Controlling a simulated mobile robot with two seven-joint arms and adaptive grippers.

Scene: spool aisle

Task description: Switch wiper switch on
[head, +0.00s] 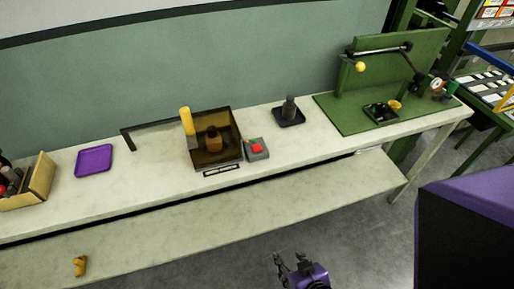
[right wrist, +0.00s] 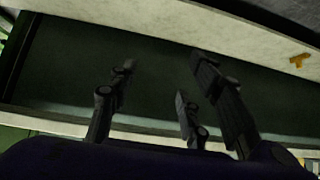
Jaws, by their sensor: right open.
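A small grey box (head: 257,154) with a red part (head: 256,148) on top and a small orange piece at its left stands on the bench. It looks like the wiper switch, but its on or off position is too small to tell. Just left of it is a brown see-through box (head: 228,161) with a brown object inside and a yellow upright part (head: 187,121) at its left side. My right gripper (head: 289,258) is open and empty, low in front of the bench, well below the switch. Its fingers show spread in the right wrist view (right wrist: 160,75). My left gripper is not in view.
The bench (head: 160,180) has a lower shelf (head: 180,230) jutting out, with a yellow piece (head: 80,265) on it. A purple tray (head: 94,161), a black tray (head: 289,117) and a green stand (head: 345,115) with a jointed arm are on top. Floor in front is clear.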

